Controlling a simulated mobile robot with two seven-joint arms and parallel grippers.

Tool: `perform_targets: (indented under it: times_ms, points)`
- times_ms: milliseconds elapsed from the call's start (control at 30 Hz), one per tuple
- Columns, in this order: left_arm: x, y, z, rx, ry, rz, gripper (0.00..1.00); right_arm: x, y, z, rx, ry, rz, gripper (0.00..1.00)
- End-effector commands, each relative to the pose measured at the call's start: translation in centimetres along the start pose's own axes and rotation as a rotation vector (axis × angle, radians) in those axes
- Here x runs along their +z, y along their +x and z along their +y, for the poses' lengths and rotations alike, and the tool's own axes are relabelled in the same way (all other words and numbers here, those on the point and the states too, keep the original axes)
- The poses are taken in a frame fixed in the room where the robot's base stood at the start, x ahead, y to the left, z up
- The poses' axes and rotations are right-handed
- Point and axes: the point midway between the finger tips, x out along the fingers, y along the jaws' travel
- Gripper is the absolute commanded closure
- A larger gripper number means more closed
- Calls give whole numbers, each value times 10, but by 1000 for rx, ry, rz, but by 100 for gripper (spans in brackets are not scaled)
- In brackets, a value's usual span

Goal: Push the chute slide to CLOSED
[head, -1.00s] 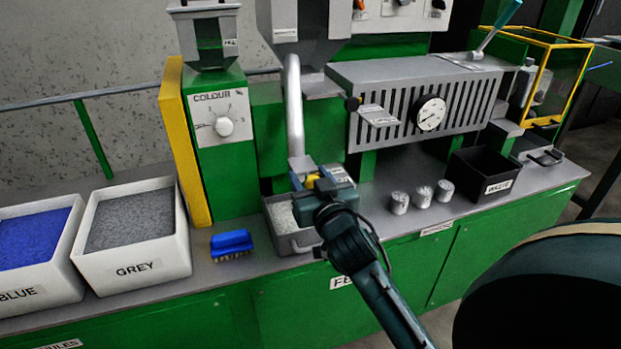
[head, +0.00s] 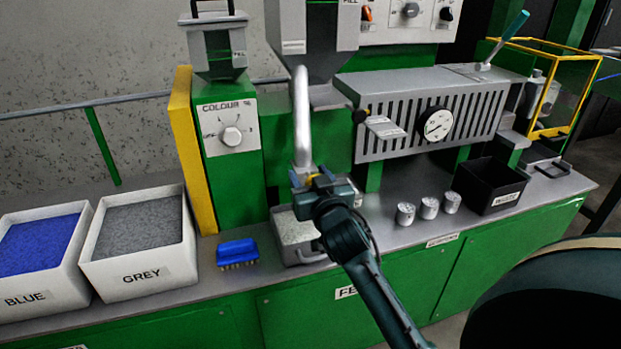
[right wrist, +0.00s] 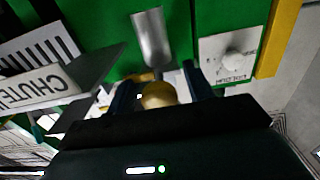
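The silver chute pipe (head: 302,115) comes down in front of the green machine, and its lower end also shows in the right wrist view (right wrist: 152,40). My right gripper (head: 312,180) is at the pipe's lower end, above the grey tray (head: 287,228). A yellowish round knob (right wrist: 158,95) is between its dark fingers in the right wrist view. I cannot tell whether the fingers press on it. The slide itself is mostly hidden by the gripper. My left gripper is not in view.
A blue brush (head: 237,252) lies left of the tray. Several metal cups, including one (head: 405,213), stand to the right, with a black bin (head: 489,186) beyond. GREY (head: 138,245) and BLUE (head: 40,255) boxes are at left. A colour dial (head: 231,136) is on the green column.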

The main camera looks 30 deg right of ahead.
Motion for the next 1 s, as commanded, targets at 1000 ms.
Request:
perform_targets:
  times_ms: [1000]
  points:
    - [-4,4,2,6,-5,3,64,0,-131,0,0,0,-1,48]
